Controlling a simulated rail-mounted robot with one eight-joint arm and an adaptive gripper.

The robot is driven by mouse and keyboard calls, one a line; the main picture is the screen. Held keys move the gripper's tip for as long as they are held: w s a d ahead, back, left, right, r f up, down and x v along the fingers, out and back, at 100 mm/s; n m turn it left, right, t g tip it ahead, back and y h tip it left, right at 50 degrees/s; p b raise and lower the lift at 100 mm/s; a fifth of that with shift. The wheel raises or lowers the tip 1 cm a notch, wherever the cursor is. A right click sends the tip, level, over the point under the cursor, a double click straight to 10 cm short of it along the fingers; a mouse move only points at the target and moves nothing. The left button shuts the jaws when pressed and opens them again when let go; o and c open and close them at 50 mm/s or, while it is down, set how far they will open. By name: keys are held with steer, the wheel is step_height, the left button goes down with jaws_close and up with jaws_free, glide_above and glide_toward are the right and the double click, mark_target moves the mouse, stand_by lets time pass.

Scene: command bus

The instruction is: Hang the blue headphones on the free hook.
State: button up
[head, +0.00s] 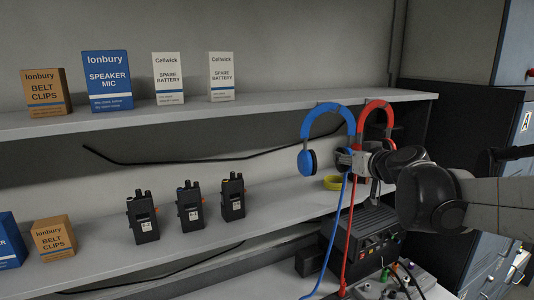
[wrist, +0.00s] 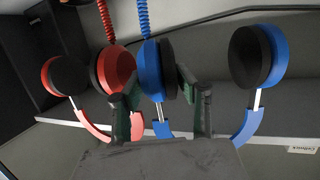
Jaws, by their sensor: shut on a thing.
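The blue headphones (head: 308,162) are upright at the shelf's front edge in the head view, band up and cups down. My gripper (head: 345,158) is shut on their right-hand cup side. In the wrist view a blue cup (wrist: 150,70) sits between the fingers of my gripper (wrist: 162,95), and the other blue cup hangs free at right. The red headphones (head: 376,106) are close to the right, partly behind my gripper; they also show in the wrist view (wrist: 118,70). I cannot make out the free hook, or whether the blue band touches one.
The upper shelf (head: 270,108) holds several boxes. Several radios (head: 190,207) stand on the shelf below. A yellow ring (head: 333,183) lies behind the blue cable. The blue and red cables hang in front of a dark console (head: 375,235). A dark cabinet stands at right.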

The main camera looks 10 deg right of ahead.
steer(key=o, duration=0.8)
steer(key=shift+o, duration=0.2)
steer(key=shift+s, duration=0.1)
steer(key=v, duration=1.1)
steer(key=s+a+f+g+y+b, duration=0.15)
steer(key=s+a+f+b, duration=0.3)
steer(key=f, duration=0.45)
steer(key=s+a+f+g+b, duration=0.35)
steer(key=a+f, duration=0.25)
steer(key=f, duration=0.2)
steer(key=s+f+g+h+b, duration=0.1)
steer(key=s+f+b, duration=0.1)
steer(key=s+f, duration=0.3)
steer(key=s+f+m+g+h+b, duration=0.1)
steer(key=s+f+g+h+b, duration=0.1)
steer(key=s+f, duration=0.4)
step_height(320, 180, down, 5)
steer(key=shift+s+b, duration=0.25)
steer(key=shift+b, duration=0.1)
